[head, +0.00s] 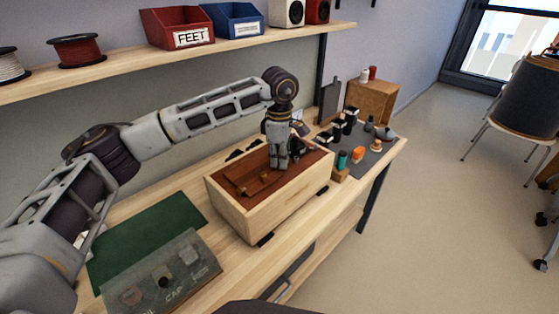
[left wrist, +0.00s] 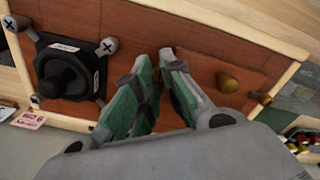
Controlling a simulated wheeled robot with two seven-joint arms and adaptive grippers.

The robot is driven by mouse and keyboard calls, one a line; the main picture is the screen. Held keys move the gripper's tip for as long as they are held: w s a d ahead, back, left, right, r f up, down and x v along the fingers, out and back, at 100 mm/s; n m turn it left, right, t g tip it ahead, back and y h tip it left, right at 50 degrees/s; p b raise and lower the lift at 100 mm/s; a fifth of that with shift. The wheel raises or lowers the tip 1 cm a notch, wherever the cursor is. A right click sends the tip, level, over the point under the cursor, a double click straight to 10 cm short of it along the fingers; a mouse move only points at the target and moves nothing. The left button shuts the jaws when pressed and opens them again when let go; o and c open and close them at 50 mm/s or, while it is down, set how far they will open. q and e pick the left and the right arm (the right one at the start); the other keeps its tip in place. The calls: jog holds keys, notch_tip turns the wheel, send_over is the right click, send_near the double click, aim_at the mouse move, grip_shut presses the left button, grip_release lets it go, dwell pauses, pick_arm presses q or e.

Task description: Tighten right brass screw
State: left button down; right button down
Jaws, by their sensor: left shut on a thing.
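A pale wooden speaker box (head: 262,217) lies on the bench with its red-brown panel facing up. A smaller brown plate (head: 247,180) lies on that panel. In the left wrist view, one brass screw (left wrist: 229,83) stands free on the plate (left wrist: 215,70). Another, the right brass screw (left wrist: 167,53), shows at my left fingertips. My left gripper (head: 278,167) points down over the plate's right end and is shut on this screw; the fingers (left wrist: 164,62) partly hide it. Whether the screw is fully seated cannot be seen. My right gripper is out of view.
A black speaker driver (left wrist: 70,72) sits on the panel near the gripper. A green mat (head: 150,235) and a labelled grey tray (head: 165,275) lie left of the box. A grey mat (head: 372,160) with small items lies right. A shelf (head: 170,56) runs above.

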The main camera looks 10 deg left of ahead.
pick_arm(q)
jog(key=shift+m, duration=1.1)
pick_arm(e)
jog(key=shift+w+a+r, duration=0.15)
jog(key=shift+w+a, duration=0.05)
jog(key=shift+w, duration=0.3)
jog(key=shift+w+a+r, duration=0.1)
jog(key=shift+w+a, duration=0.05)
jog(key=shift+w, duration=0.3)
pick_arm(q)
jog(key=c, duration=1.4)
grip_release()
jog(key=shift+c, duration=0.2)
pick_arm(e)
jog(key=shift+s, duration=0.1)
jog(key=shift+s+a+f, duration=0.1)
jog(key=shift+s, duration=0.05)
pick_arm(q)
jog(key=shift+r, duration=0.15)
notch_tip(320, 180, up, 12)
